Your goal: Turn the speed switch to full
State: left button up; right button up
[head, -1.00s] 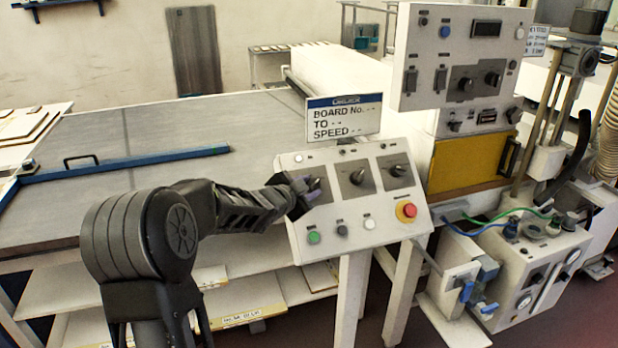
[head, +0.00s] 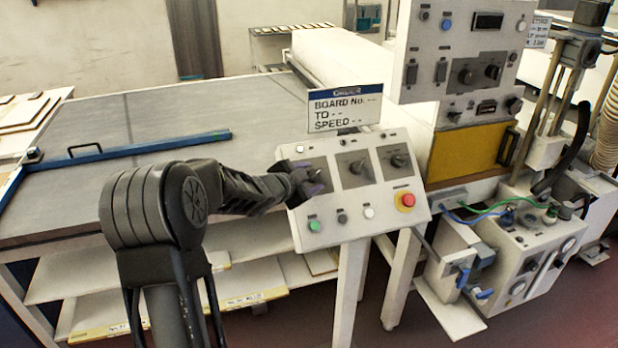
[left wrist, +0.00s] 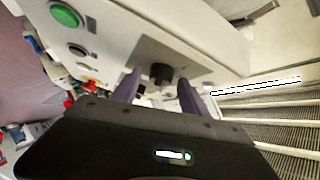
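The sloped white control panel (head: 378,217) has three dark rotary switches in a row on grey plates: a left one largely hidden by my gripper, a middle one (head: 357,168) and a right one (head: 398,160). Their labels are too small to read, so I cannot tell which is the speed switch. My left gripper (head: 314,181) is at the left switch. In the left wrist view its two purple fingers (left wrist: 159,82) are apart, with a black knob (left wrist: 161,73) showing between and just beyond their tips. I cannot tell whether they touch it. My right gripper is out of view.
Below the switches sit a green button (head: 314,226), a black one, a white one and a red emergency stop (head: 406,200) on yellow. A sign (head: 344,109) stands behind the panel's top edge. A taller control box (head: 470,60) rises at back right.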

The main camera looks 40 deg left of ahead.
pick_arm(q)
jog(key=shift+s+r, duration=0.1)
jog(key=shift+s, duration=0.25)
jog(key=v, duration=0.7)
jog(key=shift+b, duration=0.35)
